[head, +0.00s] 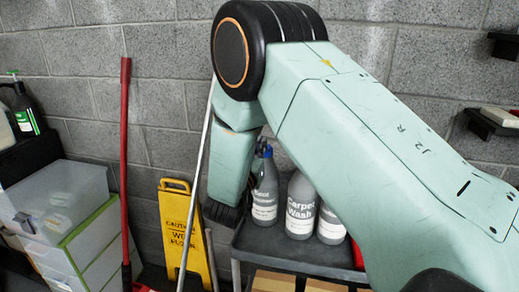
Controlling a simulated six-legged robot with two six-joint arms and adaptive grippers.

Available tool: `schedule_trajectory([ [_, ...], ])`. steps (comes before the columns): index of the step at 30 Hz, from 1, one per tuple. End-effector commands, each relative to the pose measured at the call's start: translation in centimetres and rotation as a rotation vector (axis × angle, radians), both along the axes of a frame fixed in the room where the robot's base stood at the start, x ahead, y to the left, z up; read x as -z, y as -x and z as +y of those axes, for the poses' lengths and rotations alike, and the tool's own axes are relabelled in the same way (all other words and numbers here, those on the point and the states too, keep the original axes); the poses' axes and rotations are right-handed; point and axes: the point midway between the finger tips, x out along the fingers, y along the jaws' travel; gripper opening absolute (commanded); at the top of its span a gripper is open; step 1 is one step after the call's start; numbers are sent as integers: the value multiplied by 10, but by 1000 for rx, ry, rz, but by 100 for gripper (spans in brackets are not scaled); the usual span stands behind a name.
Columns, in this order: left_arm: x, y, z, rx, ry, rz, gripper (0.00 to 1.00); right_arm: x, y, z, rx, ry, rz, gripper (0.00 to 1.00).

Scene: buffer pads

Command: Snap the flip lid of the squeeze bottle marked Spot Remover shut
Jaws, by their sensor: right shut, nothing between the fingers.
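No label reading Spot Remover can be made out, and no open flip lid shows. On a dark cart (275,243) stand a grey spray bottle (265,195) with a blue head, a grey bottle marked Carpet Wash (301,205), and a third grey bottle (331,228) partly covered by my right arm. The labels of the first and third are too small to read. My right arm comes in from the right and bends down left of the bottles. Its black end, at my right gripper (222,213), is beside the cart and apart from the bottles. The gripper is shut and empty; its fingertips are not clear. My left gripper is out of view.
A yellow caution sign (186,225), a pale pole (196,185) and a red pole (126,150) stand left of the cart. Clear storage boxes (65,200) are at the far left. Dark wall shelves (485,122) are at the right. A grey block wall closes the back.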

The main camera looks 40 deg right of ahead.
Motion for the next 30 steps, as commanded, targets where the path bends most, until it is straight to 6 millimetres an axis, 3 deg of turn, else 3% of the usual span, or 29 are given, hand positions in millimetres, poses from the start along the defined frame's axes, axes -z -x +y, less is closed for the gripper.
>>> schedule_trajectory([
  [3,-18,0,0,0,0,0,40,-24,-4,-2,-1,1,-4,0],
  [7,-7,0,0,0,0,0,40,-8,10,20,-9,6,0,0],
  [18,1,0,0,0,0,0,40,10,39,62,-9,6,-3,0],
  [30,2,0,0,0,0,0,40,15,50,74,-3,2,-5,0],
])
